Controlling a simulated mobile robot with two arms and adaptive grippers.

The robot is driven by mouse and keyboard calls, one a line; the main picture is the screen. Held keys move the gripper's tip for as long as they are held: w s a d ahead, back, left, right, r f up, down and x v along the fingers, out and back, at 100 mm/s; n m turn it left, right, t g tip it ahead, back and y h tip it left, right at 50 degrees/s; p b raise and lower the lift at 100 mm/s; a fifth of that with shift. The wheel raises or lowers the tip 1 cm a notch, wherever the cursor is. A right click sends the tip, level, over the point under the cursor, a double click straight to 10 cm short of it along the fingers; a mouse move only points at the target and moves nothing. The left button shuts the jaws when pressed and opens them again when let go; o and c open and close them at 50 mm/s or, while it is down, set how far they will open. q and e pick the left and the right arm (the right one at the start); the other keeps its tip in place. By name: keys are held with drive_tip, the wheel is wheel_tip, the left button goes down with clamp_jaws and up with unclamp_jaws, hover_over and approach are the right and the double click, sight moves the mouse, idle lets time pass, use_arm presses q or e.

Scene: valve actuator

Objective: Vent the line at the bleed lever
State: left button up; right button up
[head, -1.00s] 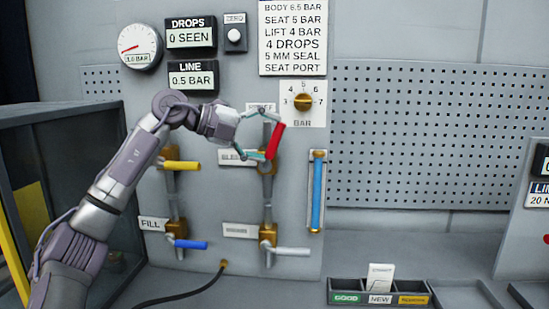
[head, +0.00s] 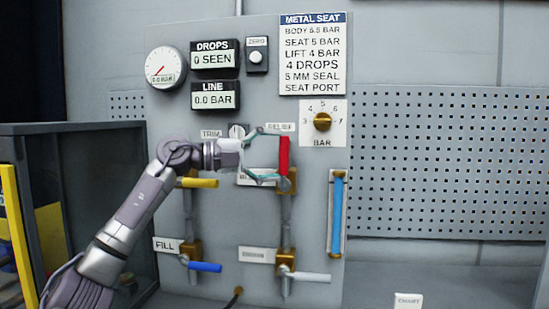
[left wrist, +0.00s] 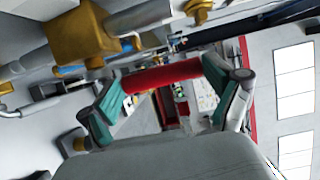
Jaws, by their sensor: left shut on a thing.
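The red bleed lever (head: 283,156) stands upright at its brass valve (head: 288,181) on the grey panel. My left gripper (head: 281,154) is shut on the red lever, one finger near its top and one near its bottom. In the left wrist view the red lever (left wrist: 160,75) lies across between the teal fingers. The brass valve body (left wrist: 84,32) is at upper left there. The line display (head: 215,96) reads 0.0 BAR, and the round gauge (head: 165,67) also reads about zero. The label beside the valve is partly hidden by my gripper. My right gripper is not in view.
Yellow (head: 200,183), blue (head: 205,267) and white (head: 306,276) levers sit left of and below my gripper. A brass knob (head: 322,122) is close at upper right, and a blue tube (head: 338,215) at lower right. A dark-framed cabinet (head: 85,200) stands at left.

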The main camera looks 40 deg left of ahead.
use_arm(q)
drive_tip(key=o, duration=1.4)
drive_tip(key=v, duration=1.2)
drive_tip(key=shift+a, duration=0.1)
